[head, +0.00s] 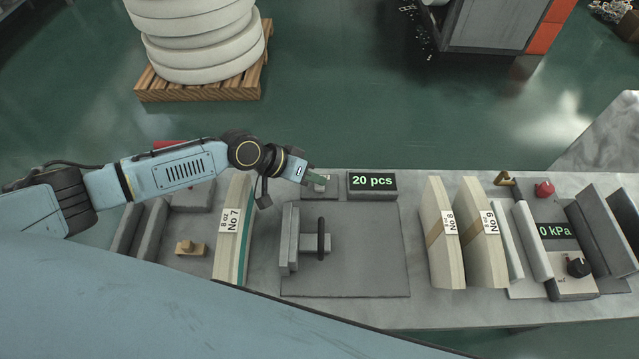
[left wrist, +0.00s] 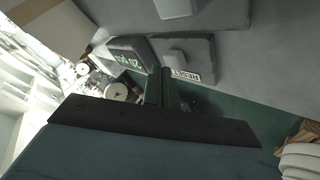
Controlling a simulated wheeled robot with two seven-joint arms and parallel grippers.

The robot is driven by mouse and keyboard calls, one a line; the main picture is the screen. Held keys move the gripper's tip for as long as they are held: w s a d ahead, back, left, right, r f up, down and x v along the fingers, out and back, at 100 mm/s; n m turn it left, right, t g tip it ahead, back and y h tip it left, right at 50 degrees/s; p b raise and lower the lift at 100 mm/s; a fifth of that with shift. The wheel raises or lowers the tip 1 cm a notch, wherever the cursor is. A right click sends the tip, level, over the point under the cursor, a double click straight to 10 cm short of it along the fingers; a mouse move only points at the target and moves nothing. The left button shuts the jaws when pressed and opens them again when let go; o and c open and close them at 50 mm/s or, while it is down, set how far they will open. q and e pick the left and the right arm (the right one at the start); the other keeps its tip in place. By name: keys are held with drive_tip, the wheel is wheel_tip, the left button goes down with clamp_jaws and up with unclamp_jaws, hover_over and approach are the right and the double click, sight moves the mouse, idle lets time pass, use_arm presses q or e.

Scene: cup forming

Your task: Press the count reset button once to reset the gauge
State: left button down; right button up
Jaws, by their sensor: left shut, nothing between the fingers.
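The gauge (head: 372,195) is a dark box at the table's back edge, and its green display reads 20 pcs. It also shows in the left wrist view (left wrist: 127,46). Just left of it in the head view is a small grey block with the count reset button (head: 320,187). My right gripper is not in view.
A grey plate with an upright fixture (head: 290,240) lies in front of the gauge. Paper stacks No 7 (head: 232,235), No 8 (head: 442,240) and No 9 (head: 483,240) stand on the table (head: 420,180). A 0 kPa unit (head: 572,288) is at right.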

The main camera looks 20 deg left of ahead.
sight(315, 187)
use_arm(q)
drive_tip(key=shift+f+b, duration=0.45)
drive_tip(key=shift+f, duration=0.1)
idle(0.4)
drive_tip(key=shift+r, duration=0.15)
drive_tip(key=shift+r+p, duration=0.8)
drive_tip(key=shift+p, duration=0.05)
wheel_tip(315, 187, up, 5)
drive_tip(key=p, duration=0.4)
drive_tip(key=shift+p, duration=0.3)
drive_tip(key=shift+r, duration=0.15)
idle(0.4)
